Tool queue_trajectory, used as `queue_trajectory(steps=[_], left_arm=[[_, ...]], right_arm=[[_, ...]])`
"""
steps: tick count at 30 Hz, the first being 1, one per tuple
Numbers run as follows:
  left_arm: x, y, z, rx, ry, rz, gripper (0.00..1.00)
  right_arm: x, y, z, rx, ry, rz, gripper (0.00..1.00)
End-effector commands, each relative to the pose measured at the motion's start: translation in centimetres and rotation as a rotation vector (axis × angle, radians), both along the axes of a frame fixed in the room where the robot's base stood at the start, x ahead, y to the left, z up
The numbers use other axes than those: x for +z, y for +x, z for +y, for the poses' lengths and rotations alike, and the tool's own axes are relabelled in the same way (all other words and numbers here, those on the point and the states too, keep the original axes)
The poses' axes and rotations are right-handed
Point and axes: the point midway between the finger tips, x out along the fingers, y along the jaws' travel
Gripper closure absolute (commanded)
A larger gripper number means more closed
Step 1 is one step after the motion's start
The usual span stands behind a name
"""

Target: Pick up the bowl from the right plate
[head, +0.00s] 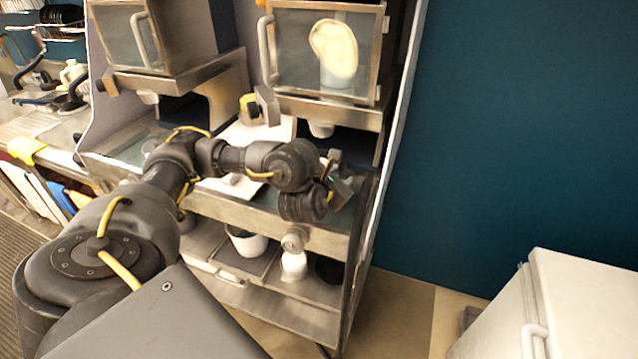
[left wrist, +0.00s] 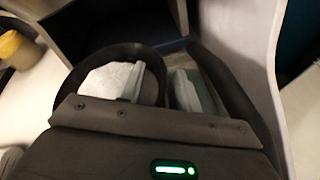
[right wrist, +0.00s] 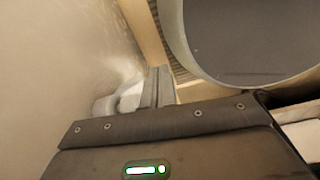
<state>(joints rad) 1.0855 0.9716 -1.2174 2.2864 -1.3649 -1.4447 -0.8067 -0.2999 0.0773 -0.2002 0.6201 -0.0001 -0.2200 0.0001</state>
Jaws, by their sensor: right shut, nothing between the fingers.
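My left gripper (head: 340,190) is low over the right end of the dispenser counter, under the right dispenser. In the left wrist view a dark round rim (left wrist: 112,52), which looks like the bowl, curves around one pale fingertip. The other fingertip is outside the rim, so the rim's wall lies between the two fingers. I cannot tell whether they press on it. A second dark curved edge (left wrist: 228,75) at the right may be the plate; most of it is hidden. In the head view my arm hides the bowl and plate. My right gripper (right wrist: 156,82) is shut and empty.
The right dispenser (head: 300,55) hangs above my left gripper, with the left dispenser (head: 125,35) beside it. A side panel (head: 378,190) closes off the counter at the right. A white pot (head: 247,243) stands on the lower shelf. A white cabinet (head: 575,305) is at the lower right.

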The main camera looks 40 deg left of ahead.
Motion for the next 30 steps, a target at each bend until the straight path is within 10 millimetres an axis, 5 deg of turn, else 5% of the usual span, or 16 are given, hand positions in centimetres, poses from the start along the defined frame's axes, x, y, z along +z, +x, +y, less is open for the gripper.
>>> queue_trajectory(steps=[5, 13, 30], left_arm=[[0.1, 0.0, 0.0, 0.000, 0.000, 0.000, 0.66], [0.1, 0.0, 0.0, 0.000, 0.001, 0.000, 1.00], [1.2, 0.2, -0.2, -0.009, 0.000, 0.000, 1.00]], right_arm=[[0.1, 0.0, 0.0, 0.000, 0.000, 0.000, 1.00], [0.1, 0.0, 0.0, 0.000, 0.000, 0.000, 1.00], [0.8, 0.0, -0.4, 0.001, -0.004, 0.000, 1.00]])
